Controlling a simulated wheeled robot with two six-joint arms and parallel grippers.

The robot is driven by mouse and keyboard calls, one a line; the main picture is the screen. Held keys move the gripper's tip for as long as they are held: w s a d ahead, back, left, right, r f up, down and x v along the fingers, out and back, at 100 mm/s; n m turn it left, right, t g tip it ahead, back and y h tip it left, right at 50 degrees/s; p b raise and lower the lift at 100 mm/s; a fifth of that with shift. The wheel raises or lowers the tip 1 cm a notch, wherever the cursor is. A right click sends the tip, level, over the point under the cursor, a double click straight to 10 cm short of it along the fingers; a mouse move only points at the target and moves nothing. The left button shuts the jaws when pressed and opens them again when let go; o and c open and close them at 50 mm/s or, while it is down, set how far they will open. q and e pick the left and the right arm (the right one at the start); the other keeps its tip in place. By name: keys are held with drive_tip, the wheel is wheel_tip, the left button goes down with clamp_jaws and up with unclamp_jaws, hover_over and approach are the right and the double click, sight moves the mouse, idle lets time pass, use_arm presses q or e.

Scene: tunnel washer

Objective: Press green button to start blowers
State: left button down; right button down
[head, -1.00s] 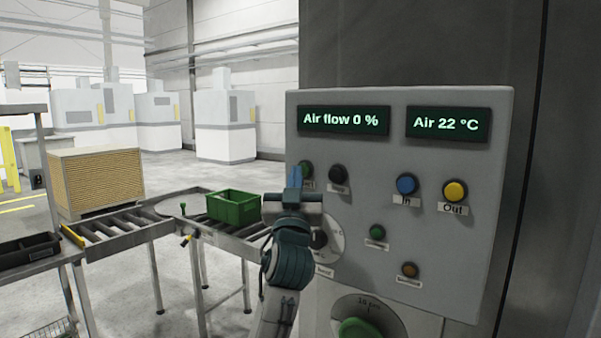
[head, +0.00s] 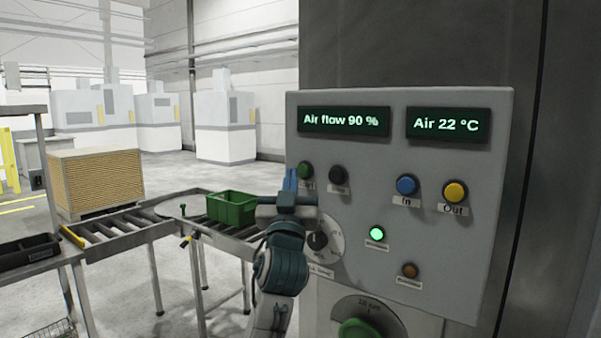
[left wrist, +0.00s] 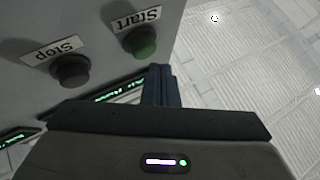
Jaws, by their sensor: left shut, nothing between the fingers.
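The green start button (head: 305,170) sits at the upper left of the grey control panel (head: 350,215). It also shows in the left wrist view (left wrist: 141,41), under an upside-down "Start" label. The black stop button (head: 339,173) is beside it. My left gripper (head: 290,178) is shut and empty, its blue fingertips just left of and below the green button in the head view. In the left wrist view the fingers (left wrist: 158,84) look apart from the button. The display (head: 343,121) reads "Air flow 90 %". A small green lamp (head: 377,233) is lit. My right gripper is out of view.
The panel also holds a blue "In" button (head: 407,184), a yellow "Out" button (head: 455,191), an orange lamp (head: 409,270) and a dial (head: 318,240). A roller conveyor (head: 120,225) with a green crate (head: 231,207) stands to the left.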

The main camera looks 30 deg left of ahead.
use_arm(q)
drive_tip(key=s, duration=0.5)
drive_tip(key=shift+a, duration=0.2)
idle(0.9)
